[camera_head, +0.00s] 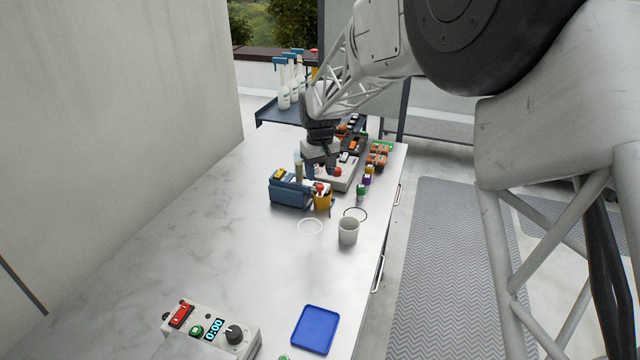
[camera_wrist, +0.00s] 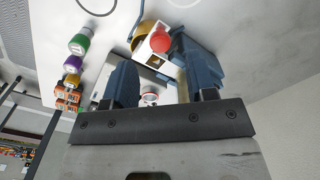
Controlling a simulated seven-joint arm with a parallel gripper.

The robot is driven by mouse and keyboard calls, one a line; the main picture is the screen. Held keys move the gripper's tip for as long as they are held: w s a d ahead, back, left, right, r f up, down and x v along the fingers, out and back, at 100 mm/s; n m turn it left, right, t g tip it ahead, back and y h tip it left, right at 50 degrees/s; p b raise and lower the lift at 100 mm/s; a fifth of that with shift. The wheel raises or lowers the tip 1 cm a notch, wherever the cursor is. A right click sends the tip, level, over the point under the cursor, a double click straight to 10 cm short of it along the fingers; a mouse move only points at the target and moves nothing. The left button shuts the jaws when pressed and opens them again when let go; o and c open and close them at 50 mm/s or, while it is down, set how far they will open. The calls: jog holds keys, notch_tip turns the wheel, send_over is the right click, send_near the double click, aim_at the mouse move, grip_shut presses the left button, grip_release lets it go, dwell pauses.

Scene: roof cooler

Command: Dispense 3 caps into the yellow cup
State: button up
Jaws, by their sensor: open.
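The yellow cup (camera_head: 323,203) stands at the front right of a blue dispenser-like unit (camera_head: 288,192). A red round knob or cap (camera_head: 319,187) on a white piece sits over the cup and hides its inside. In the wrist view the red round part (camera_wrist: 160,41) shows in front of the yellow cup (camera_wrist: 144,33), which is partly covered. My gripper (camera_head: 319,166) is just behind and above the blue unit. Its blue fingers (camera_wrist: 160,82) are apart, with nothing clearly held between them. I cannot see any caps in the cup.
A white box with a red button (camera_head: 338,173) stands right of my gripper. Small coloured bottles (camera_head: 362,190) line the right edge. A grey cup (camera_head: 348,231), a blue tray (camera_head: 315,329) and a timer box (camera_head: 212,329) stand nearer. The left of the table is clear.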

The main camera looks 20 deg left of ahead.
aim_at(320, 185)
jog(key=shift+f, duration=2.25)
